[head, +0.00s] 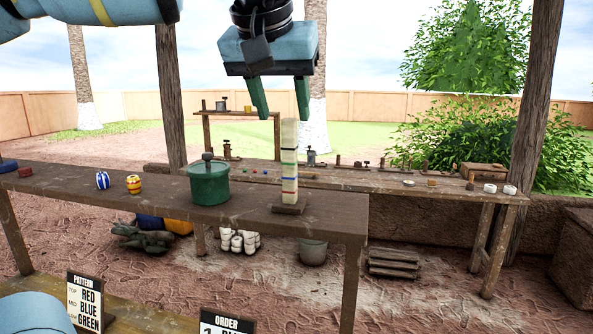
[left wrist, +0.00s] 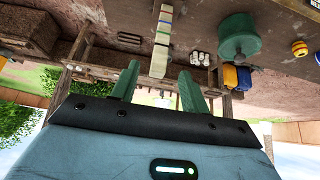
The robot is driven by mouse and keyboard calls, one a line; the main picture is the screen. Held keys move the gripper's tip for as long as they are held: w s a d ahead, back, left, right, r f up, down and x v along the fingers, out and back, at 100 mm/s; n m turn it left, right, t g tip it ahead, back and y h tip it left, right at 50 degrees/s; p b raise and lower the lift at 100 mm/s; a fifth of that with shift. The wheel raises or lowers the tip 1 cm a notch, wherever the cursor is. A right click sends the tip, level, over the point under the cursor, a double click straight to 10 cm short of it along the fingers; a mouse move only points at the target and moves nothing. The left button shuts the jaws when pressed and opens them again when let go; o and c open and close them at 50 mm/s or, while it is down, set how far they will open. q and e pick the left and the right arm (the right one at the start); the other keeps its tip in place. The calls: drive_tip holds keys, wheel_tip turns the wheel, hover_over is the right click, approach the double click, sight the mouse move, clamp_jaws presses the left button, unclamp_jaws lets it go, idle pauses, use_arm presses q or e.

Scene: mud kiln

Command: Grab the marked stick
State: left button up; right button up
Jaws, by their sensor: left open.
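The marked stick (head: 289,160) is a pale upright post with coloured bands, standing on a small brown base (head: 289,207) near the right end of the front table. My left gripper (head: 281,112) hangs above it, fingers pointing down, open and empty. My right gripper is not in view.
A green lidded pot (head: 208,182) stands left of the stick on the front table (head: 250,222). A back bench (head: 390,187) holds small items. Signs reading PATTERN (head: 86,300) and ORDER (head: 226,322) stand in front.

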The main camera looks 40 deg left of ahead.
sight(288, 132)
use_arm(q)
drive_tip(key=shift+s+d, duration=0.1)
drive_tip(key=shift+s, duration=0.1)
drive_tip(key=shift+w+f, duration=0.15)
drive_tip(key=shift+f, duration=0.3)
drive_tip(key=shift+x, duration=0.85)
drive_tip(key=shift+p+x, duration=0.35)
drive_tip(key=shift+x, duration=2.2)
drive_tip(key=shift+r, duration=0.1)
drive_tip(key=shift+c, duration=0.3)
clamp_jaws()
